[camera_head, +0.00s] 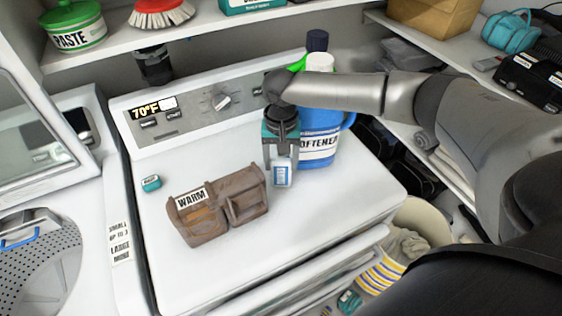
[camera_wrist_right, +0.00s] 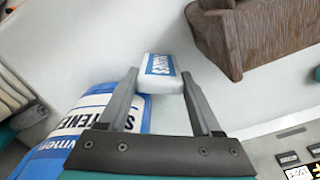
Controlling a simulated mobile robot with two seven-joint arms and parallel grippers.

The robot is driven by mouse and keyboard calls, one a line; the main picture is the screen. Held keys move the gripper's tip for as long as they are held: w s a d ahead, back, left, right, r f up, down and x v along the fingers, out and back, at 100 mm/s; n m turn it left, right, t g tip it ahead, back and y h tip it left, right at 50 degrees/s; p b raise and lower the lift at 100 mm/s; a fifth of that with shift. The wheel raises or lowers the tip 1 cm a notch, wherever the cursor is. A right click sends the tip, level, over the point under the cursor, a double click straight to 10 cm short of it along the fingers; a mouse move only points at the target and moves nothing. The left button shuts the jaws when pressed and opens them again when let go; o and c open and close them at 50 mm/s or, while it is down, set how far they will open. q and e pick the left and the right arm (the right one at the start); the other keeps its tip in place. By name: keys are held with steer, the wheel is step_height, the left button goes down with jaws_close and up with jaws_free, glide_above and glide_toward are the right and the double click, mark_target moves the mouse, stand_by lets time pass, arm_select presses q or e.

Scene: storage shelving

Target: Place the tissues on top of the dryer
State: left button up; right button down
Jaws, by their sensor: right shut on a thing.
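A small white-and-blue pack of tissues (camera_head: 283,175) is between the fingers of my right gripper (camera_head: 282,160), over the white top of the dryer (camera_head: 320,220). The pack also shows in the right wrist view (camera_wrist_right: 158,66), with a finger of the right gripper (camera_wrist_right: 159,76) on each side. The right gripper is shut on it and points down. The pack is at or just above the dryer top; I cannot tell whether it touches. My left gripper is not in view.
A blue softener bottle (camera_head: 320,122) stands right beside the right gripper. A brown box marked WARM (camera_head: 205,222) and a small teal pack (camera_head: 151,183) are on the dryer to the left. The dryer's front right top is clear. A shelf (camera_head: 215,38) hangs above the back.

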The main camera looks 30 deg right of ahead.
steer(key=shift+f, duration=0.3)
steer(key=shift+c, duration=0.3)
jaws_free()
step_height(320, 180, up, 12)
steer(key=shift+r, duration=0.2)
stand_by(0.4)
